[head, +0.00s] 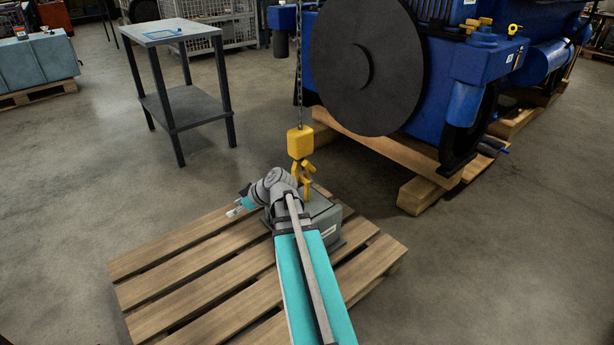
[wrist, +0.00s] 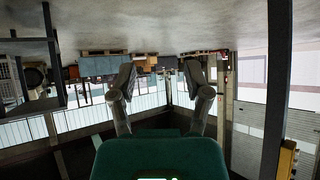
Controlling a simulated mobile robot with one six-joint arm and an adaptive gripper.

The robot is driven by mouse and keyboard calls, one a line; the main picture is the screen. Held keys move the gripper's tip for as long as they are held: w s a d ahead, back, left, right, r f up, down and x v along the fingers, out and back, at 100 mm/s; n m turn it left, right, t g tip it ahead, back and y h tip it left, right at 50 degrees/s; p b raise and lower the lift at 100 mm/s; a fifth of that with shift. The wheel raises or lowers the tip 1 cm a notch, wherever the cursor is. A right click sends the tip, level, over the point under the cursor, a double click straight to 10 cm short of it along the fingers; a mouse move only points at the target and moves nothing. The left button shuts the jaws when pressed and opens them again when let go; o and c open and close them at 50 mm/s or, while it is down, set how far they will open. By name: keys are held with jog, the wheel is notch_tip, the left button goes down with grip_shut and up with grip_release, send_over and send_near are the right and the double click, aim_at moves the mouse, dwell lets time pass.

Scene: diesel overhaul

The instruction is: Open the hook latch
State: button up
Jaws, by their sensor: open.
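The yellow hook block (head: 300,143) hangs from a chain (head: 299,70) in the head view. Its yellow hook (head: 304,178) hangs just below, over the grey box (head: 325,218) on the pallet. The latch on the hook is too small to make out, and my arm partly covers the hook's lower end. My gripper (head: 233,211) is low over the pallet, left of the hook and apart from it, pointing left. In the wrist view my gripper (wrist: 160,78) is open, with nothing between its fingers. That view is upside down and does not clearly show the hook.
The wooden pallet (head: 180,262) lies under the box. A blue engine (head: 465,65) with a large dark disc (head: 365,65) stands behind, on timber (head: 420,194). A grey table (head: 180,105) stands at back left. The floor left of the pallet is clear.

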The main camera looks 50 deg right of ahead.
jog(key=s+d+f+n+t+h+b, duration=0.2)
jog(key=d+t+b, duration=0.5)
jog(key=d, duration=1.2)
jog(key=m+t+h+b, duration=0.1)
jog(key=t+h+b, duration=0.1)
jog(key=h+b, duration=0.35)
send_near(307, 166)
jog(key=s, duration=0.3)
jog(key=shift+s, duration=0.15)
jog(key=w, duration=0.4)
jog(key=w+d, duration=0.1)
jog(key=w, duration=0.8)
jog(key=shift+w+d, duration=0.25)
jog(key=shift+w, duration=0.15)
jog(key=shift+c, duration=0.3)
grip_shut()
jog(key=shift+a, duration=0.1)
